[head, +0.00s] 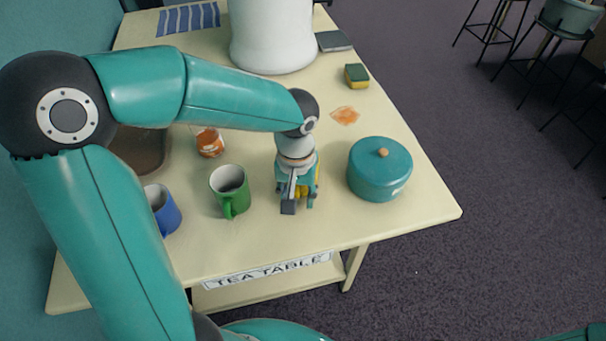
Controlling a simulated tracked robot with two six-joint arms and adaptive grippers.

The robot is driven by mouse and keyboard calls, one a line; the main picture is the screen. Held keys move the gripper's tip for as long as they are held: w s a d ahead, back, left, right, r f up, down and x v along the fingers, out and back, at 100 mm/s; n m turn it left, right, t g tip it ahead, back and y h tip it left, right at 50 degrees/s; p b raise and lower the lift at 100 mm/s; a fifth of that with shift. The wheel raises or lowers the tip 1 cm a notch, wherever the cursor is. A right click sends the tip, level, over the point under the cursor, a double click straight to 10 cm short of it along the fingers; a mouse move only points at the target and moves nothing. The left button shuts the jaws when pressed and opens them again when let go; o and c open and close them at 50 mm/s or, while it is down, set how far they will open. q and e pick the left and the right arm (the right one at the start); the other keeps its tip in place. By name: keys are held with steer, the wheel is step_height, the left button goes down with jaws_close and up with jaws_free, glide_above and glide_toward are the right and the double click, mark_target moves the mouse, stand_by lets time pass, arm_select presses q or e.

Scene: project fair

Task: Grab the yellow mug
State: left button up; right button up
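The yellow mug (301,191) stands on the tea table between the green mug and the teal pot. Only small yellow patches of it show, since my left gripper (298,205) covers most of it from above. The fingers point down at the mug, one in front of it and one at its right. I cannot tell whether they touch it or are closed on it. My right gripper is not in view.
A green mug (229,190) and a blue mug (165,212) stand to the left, and an orange-labelled jar (209,143) behind them. A teal lidded pot (380,172) stands close at the right. A sponge (356,76) and an orange stain (345,115) are farther back. The table's front right corner is clear.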

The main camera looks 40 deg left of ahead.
arm_select(q)
steer(key=shift+f, duration=0.45)
steer(key=shift+c, duration=0.4)
jaws_close()
steer(key=shift+r, duration=0.25)
